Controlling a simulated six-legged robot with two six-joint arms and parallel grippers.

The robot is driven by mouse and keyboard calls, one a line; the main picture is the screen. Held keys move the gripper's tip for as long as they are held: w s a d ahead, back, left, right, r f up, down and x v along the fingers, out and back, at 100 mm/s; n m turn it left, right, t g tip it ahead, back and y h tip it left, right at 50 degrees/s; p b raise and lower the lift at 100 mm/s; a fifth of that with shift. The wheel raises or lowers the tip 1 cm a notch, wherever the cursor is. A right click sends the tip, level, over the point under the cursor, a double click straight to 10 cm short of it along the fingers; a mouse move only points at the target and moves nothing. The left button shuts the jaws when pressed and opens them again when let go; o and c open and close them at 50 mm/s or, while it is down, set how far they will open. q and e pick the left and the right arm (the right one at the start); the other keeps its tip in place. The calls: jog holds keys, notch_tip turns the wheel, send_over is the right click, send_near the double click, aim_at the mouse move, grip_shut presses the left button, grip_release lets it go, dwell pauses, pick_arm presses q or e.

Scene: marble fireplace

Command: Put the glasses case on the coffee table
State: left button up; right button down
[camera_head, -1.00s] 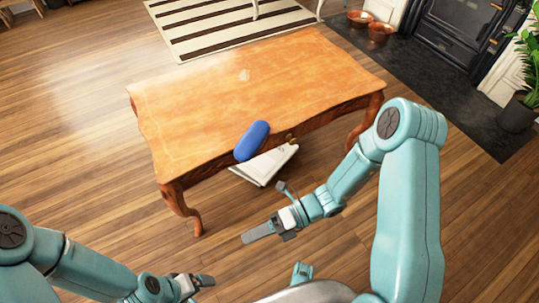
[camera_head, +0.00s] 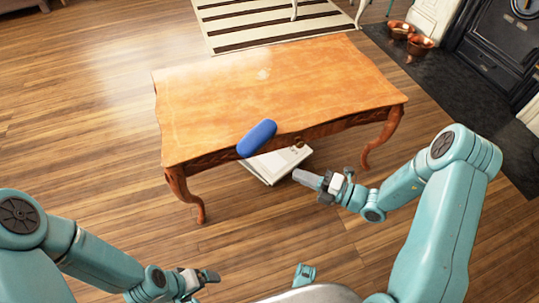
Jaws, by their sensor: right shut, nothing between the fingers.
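The blue glasses case (camera_head: 257,138) appears at the near edge of the wooden coffee table (camera_head: 290,90), overlapping that edge in the picture; I cannot tell how much of it rests on the top. My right gripper (camera_head: 306,178) is shut and empty, in front of the table's near side and to the lower right of the case, apart from it. My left gripper (camera_head: 209,277) is low at the bottom of the picture, away from the case; its fingers are too small to tell open from shut.
White books or magazines (camera_head: 275,164) show below the table's near edge. A striped rug (camera_head: 265,22) lies behind the table. Copper bowls (camera_head: 420,44) stand on the dark hearth at the far right. Most of the tabletop is clear, and bare wood floor surrounds the table.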

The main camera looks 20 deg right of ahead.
aim_at(258, 150)
jog(key=b+x, duration=0.1)
jog(key=x, duration=0.3)
jog(key=w+d+b+x, duration=0.1)
jog(key=b+x, duration=0.1)
jog(key=x, duration=0.2)
jog(key=b+x, duration=0.1)
jog(key=x, duration=0.3)
jog(key=shift+w+d+f, duration=0.1)
jog(key=shift+w+d, duration=0.25)
jog(key=shift+d, duration=0.05)
pick_arm(q)
jog(key=f, duration=0.1)
jog(key=w+f, duration=0.1)
jog(key=a+f, duration=0.1)
jog(key=f, duration=0.1)
jog(key=shift+w+a, duration=0.1)
jog(key=shift+w, duration=0.05)
pick_arm(e)
jog(key=shift+w, duration=0.1)
